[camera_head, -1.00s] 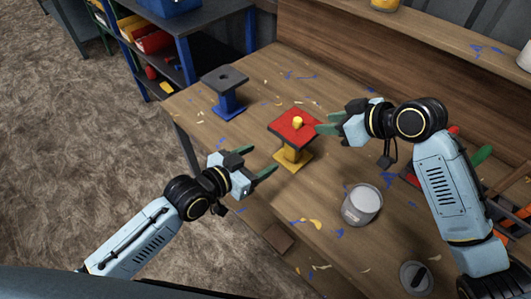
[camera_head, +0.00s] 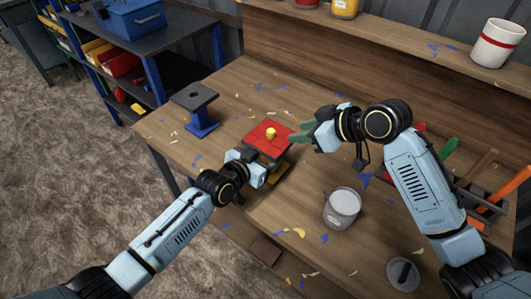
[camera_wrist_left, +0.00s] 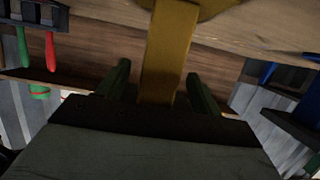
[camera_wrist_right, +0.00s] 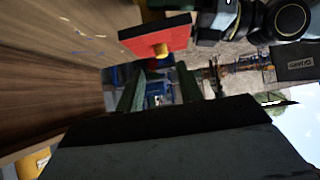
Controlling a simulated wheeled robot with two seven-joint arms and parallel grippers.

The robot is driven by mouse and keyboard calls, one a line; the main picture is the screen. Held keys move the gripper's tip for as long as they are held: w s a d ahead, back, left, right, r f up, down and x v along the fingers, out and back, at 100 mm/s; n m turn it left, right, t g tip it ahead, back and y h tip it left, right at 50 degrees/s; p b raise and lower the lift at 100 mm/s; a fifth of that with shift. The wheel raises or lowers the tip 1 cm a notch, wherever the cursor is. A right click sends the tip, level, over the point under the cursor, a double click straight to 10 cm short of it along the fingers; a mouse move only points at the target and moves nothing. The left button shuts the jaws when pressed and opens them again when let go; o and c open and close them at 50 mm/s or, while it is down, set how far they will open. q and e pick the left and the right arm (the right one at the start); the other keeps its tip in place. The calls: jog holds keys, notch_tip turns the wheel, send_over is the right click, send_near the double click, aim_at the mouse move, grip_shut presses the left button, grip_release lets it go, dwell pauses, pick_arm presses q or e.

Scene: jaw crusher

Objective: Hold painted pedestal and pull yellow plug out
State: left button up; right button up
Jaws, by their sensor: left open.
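The painted pedestal has a red square top (camera_head: 260,140) and a yellow stem, which shows in the left wrist view (camera_wrist_left: 168,50). The yellow plug (camera_head: 270,133) stands upright in the red top; it also shows in the right wrist view (camera_wrist_right: 161,50). My left gripper (camera_wrist_left: 160,85) is open, with its green fingers on either side of the yellow stem. In the head view the left gripper (camera_head: 262,168) is low beside the pedestal, partly hiding its stem. My right gripper (camera_head: 297,136) is to the right of the red top. Its fingers are apart and empty in the right wrist view (camera_wrist_right: 158,90).
A grey-topped blue pedestal (camera_head: 195,98) stands at the left of the table. A paint can (camera_head: 342,207) stands in front of the right arm. A tool rack (camera_head: 480,195) is at the right. Paint flecks cover the wooden table (camera_head: 225,85).

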aim_at(274, 132)
pick_arm(q)
grip_shut()
pick_arm(e)
jog(key=shift+o, duration=1.2)
jog(key=s+d+f+t+y, duration=0.3)
jog(key=d+f+y, duration=0.1)
jog(key=y, duration=0.1)
jog(key=x, duration=1.2)
jog(key=shift+w+r, duration=0.2)
